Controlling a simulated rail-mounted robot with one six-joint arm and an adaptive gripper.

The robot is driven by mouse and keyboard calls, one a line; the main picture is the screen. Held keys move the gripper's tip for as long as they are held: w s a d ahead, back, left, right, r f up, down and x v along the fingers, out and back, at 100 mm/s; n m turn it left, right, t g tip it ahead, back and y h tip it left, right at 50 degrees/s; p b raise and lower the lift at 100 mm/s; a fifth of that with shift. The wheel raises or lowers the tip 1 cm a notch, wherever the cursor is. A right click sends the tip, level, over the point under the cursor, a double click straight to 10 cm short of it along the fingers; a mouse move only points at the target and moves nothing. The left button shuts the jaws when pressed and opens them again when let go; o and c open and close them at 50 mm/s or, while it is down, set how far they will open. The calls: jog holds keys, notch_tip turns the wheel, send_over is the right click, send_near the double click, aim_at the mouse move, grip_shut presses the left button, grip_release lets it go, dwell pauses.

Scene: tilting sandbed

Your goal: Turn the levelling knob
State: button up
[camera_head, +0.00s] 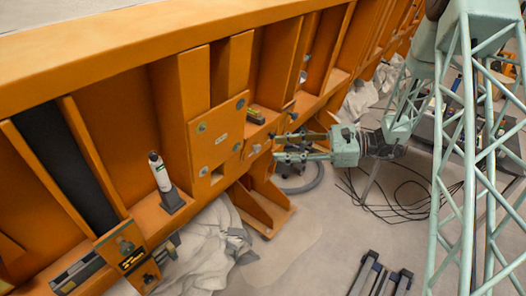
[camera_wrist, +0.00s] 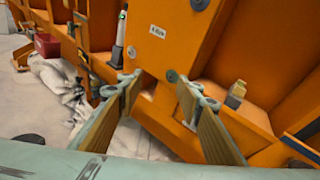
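My gripper (camera_head: 277,147) is open in the head view, its two fingers reaching left toward the orange frame. In the wrist view my gripper (camera_wrist: 160,80) shows two separated tan-padded fingers with nothing held between them. The plate (camera_head: 221,155) carries several such discs and a small label (camera_head: 221,139) in the head view. I cannot tell which small round part is the levelling knob.
A white device with a dark base (camera_head: 160,172) stands on the frame's ledge. A small yellow-and-dark object (camera_head: 255,116) sits above the gripper. Grey cloth (camera_head: 205,243) lies below, and cables (camera_head: 400,205) lie on the floor.

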aim_at(259, 150)
jog(key=w+d+f+m+t+p, duration=0.1)
jog(key=w+d+f+m+t, duration=0.1)
jog(key=f, duration=0.4)
jog(key=w+d+f+m+t, duration=0.3)
jog(key=w+f+m+t, duration=0.1)
jog(key=w+f, duration=0.1)
jog(key=shift+w+d+f+p, duration=0.25)
jog(key=shift+w+f+p, duration=0.15)
jog(key=shift+f, duration=0.45)
jog(key=shift+a, duration=0.15)
jog(key=shift+x, duration=6.75)
jog(key=shift+s+r, duration=0.1)
jog(key=shift+c, duration=0.3)
jog(key=c, duration=0.7)
